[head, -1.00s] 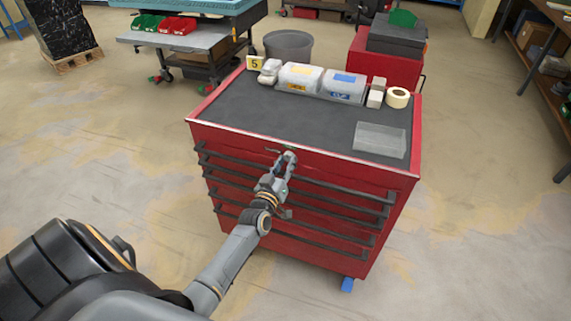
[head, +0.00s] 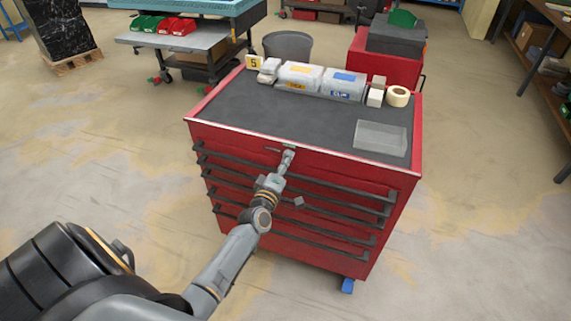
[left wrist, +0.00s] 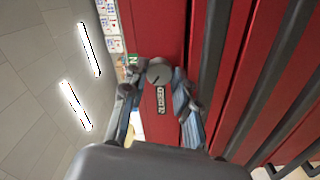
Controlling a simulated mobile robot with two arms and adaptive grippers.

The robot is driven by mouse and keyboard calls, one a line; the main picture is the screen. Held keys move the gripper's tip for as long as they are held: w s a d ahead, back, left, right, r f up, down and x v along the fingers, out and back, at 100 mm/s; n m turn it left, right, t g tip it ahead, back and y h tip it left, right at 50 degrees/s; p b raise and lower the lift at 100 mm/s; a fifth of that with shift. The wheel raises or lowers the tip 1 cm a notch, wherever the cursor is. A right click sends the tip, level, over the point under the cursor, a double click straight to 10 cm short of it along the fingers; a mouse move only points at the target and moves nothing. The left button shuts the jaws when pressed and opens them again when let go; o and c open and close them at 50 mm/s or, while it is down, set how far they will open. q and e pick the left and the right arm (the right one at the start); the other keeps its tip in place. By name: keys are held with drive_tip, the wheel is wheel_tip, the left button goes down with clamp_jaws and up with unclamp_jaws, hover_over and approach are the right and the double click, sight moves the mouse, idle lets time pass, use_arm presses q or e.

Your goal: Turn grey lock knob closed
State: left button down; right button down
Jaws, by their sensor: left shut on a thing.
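The grey round lock knob (left wrist: 159,70) is on the red front of the tool cabinet (head: 352,172), near its top edge. It shows in the left wrist view between the tips of my left gripper (left wrist: 160,76), which is shut on it. A small dark label (left wrist: 160,100) with light lettering sits beside the knob. In the head view my left gripper (head: 288,156) touches the upper middle of the cabinet front and hides the knob. My right gripper is in neither view.
Several dark drawer handles (head: 345,211) run across the cabinet front below the gripper. Clear boxes (head: 344,88), a tape roll (head: 398,97) and a clear tray (head: 381,139) stand on the cabinet's dark top. The floor around the cabinet is mostly free.

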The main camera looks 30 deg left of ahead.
use_arm(q)
drive_tip(key=n, duration=0.3)
drive_tip(key=shift+n+b, duration=0.75)
drive_tip(key=shift+n, duration=1.25)
drive_tip(key=c, duration=1)
unclamp_jaws()
drive_tip(key=shift+s, duration=0.15)
drive_tip(key=shift+v, duration=3.9)
